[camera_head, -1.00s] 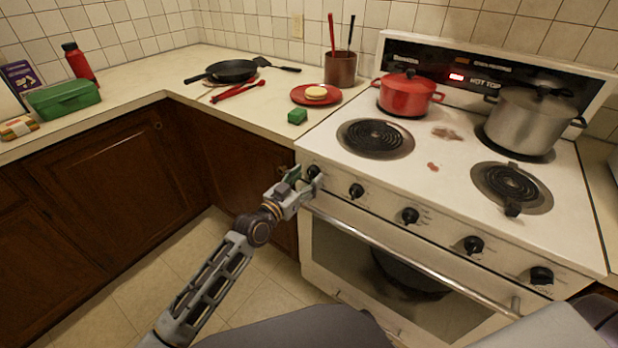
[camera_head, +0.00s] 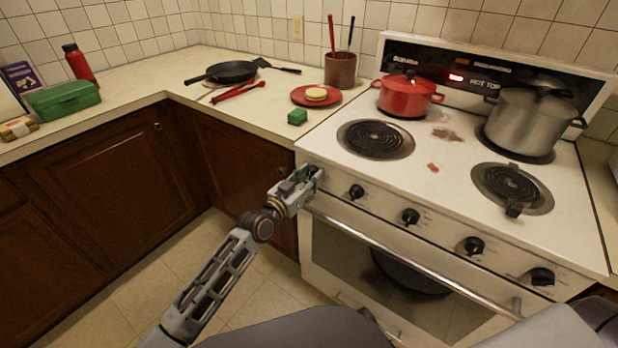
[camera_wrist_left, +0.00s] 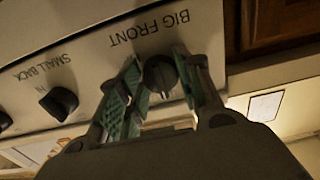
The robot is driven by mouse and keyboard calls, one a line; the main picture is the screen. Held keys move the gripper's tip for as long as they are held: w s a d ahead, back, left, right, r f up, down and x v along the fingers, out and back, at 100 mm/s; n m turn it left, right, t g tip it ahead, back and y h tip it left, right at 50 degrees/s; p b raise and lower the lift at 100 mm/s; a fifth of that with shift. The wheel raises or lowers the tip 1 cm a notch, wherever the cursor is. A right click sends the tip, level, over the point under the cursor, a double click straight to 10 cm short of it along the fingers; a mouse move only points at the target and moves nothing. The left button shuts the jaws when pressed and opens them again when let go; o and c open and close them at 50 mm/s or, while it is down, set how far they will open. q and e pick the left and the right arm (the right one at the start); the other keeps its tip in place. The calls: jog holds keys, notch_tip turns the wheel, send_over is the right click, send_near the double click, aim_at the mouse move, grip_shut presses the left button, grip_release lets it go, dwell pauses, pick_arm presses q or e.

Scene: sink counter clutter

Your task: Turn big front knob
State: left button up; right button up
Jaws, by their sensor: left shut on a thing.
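The big front knob (camera_wrist_left: 160,75) is black and sits under the "BIG FRONT" label in the left wrist view. It is the leftmost knob on the stove's front panel, and in the head view my gripper hides it. My left gripper (camera_wrist_left: 163,95) has its two green-padded fingers on either side of the knob and is shut on it. In the head view the left gripper (camera_head: 309,177) is at the panel's left end. My right gripper is not in view.
The small back knob (camera_wrist_left: 59,103) is beside it; it also shows in the head view (camera_head: 356,191). More knobs run right along the panel above the oven door handle (camera_head: 400,250). A red pot (camera_head: 408,97) and a steel pot (camera_head: 530,122) stand on rear burners.

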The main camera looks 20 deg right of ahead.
pick_arm(q)
jog(key=shift+f+n, duration=0.15)
jog(key=shift+n, duration=0.85)
jog(key=o, duration=1)
jog(key=shift+o, duration=0.2)
jog(key=shift+s+a, duration=0.1)
jog(key=v, duration=1.1)
jog(key=shift+s+a, duration=0.25)
jog(key=shift+a, duration=0.05)
